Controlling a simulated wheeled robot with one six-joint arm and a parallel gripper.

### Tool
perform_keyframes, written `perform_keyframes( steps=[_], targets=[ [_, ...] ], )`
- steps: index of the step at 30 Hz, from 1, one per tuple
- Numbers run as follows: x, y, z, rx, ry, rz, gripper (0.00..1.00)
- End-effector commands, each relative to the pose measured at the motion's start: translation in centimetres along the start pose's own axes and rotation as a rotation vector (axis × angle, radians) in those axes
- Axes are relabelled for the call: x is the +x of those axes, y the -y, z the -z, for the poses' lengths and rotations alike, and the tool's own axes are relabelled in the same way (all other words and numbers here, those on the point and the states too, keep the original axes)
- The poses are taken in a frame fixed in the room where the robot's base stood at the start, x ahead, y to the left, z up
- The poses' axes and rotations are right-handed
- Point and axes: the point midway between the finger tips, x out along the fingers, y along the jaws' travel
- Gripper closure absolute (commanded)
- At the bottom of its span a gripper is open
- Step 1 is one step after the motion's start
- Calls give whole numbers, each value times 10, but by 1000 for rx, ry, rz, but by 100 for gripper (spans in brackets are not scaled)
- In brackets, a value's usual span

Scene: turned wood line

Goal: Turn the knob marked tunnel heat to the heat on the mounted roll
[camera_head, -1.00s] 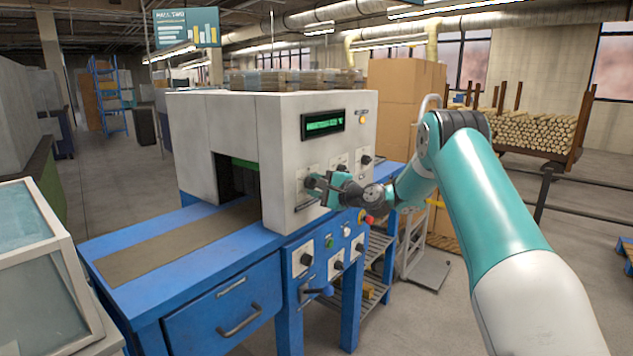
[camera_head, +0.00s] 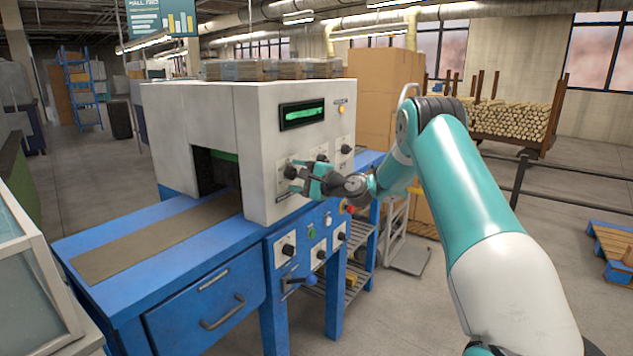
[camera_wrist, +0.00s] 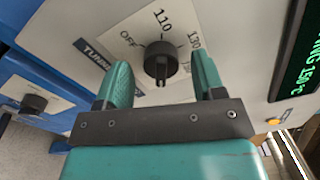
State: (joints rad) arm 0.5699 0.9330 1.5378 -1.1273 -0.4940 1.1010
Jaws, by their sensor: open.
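The black knob (camera_wrist: 160,60) sits on a white plate (camera_wrist: 118,38) whose partly hidden label starts "TUNN". Which mark the knob points at is unclear. My gripper (camera_wrist: 162,72) is open, with one green finger on each side of the knob and visible gaps between. In the head view my gripper (camera_head: 298,179) is at the front panel of the white machine (camera_head: 255,130). The mounted roll cannot be made out.
A green-lit display (camera_head: 302,113) above the knobs shows 150 °C in the wrist view. Other knobs (camera_head: 346,149) are close by on the right, with more on the blue lower panel (camera_head: 288,250). A red button (camera_head: 350,209) is below my wrist.

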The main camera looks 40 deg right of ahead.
Motion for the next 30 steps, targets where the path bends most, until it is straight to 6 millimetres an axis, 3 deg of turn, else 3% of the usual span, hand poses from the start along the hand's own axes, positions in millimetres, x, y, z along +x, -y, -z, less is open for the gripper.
perform_keyframes(
  steps=[5,18,24,30],
  targets=[
    [-31,-1,2,2,-6,1,37],
    [-139,-2,2,2,-6,1,37],
    [-164,-1,1,1,-4,0,37],
    [-170,-1,0,1,-1,-1,37]
  ],
)
